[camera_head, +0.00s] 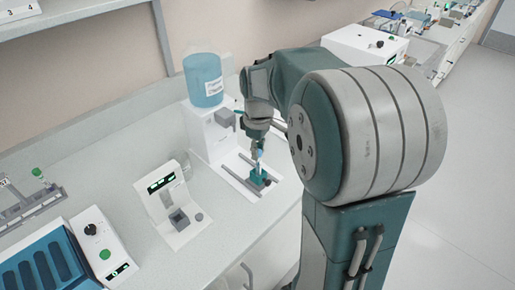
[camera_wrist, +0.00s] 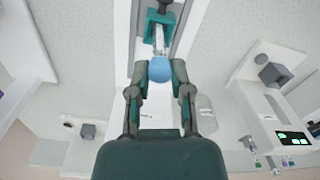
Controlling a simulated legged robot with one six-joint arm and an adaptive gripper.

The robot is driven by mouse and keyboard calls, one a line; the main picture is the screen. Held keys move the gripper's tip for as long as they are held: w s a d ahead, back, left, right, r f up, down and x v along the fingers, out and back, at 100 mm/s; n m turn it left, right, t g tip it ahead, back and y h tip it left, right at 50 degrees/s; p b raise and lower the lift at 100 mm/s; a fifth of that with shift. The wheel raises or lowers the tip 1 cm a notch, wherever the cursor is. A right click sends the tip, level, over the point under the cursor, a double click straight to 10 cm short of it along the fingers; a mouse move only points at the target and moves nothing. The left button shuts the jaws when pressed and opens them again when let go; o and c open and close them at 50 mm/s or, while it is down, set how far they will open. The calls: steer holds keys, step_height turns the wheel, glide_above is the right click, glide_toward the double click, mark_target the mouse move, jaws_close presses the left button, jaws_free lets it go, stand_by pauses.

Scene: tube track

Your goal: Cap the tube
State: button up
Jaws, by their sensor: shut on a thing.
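My gripper (camera_wrist: 159,75) is shut on a round blue cap (camera_wrist: 160,69), which sits between its two fingertips in the wrist view. A clear tube (camera_wrist: 160,42) stands in a teal holder (camera_wrist: 154,18) just beyond the cap. In the head view my gripper (camera_head: 258,137) points down over the teal holder (camera_head: 258,181) on the white dispenser's base. The cap appears lined up with the tube's near end, but I cannot tell whether the two touch. My fingers partly hide the cap in the head view.
A white dispenser (camera_head: 207,132) with a blue bottle (camera_head: 203,80) stands behind the holder. A white instrument with a green display (camera_head: 161,184) is to its left. A blue tray (camera_head: 42,268) and a rack (camera_head: 30,205) are farther left. Bare counter lies between them.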

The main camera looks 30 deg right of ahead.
steer(key=o, duration=0.8)
steer(key=shift+c, duration=0.2)
step_height(320, 180, up, 12)
steer(key=shift+w, duration=0.15)
stand_by(0.3)
stand_by(0.7)
steer(key=s+a+f+m+t, duration=0.2)
steer(key=s+a, duration=0.3)
steer(key=s, duration=0.4)
steer(key=s+a+f+m+t, duration=0.2)
steer(key=s+a+m+t, duration=0.1)
steer(key=s, duration=0.6)
steer(key=shift+a+f+m+t, duration=0.4)
steer(key=shift+a+m, duration=0.4)
steer(key=shift+a, duration=0.4)
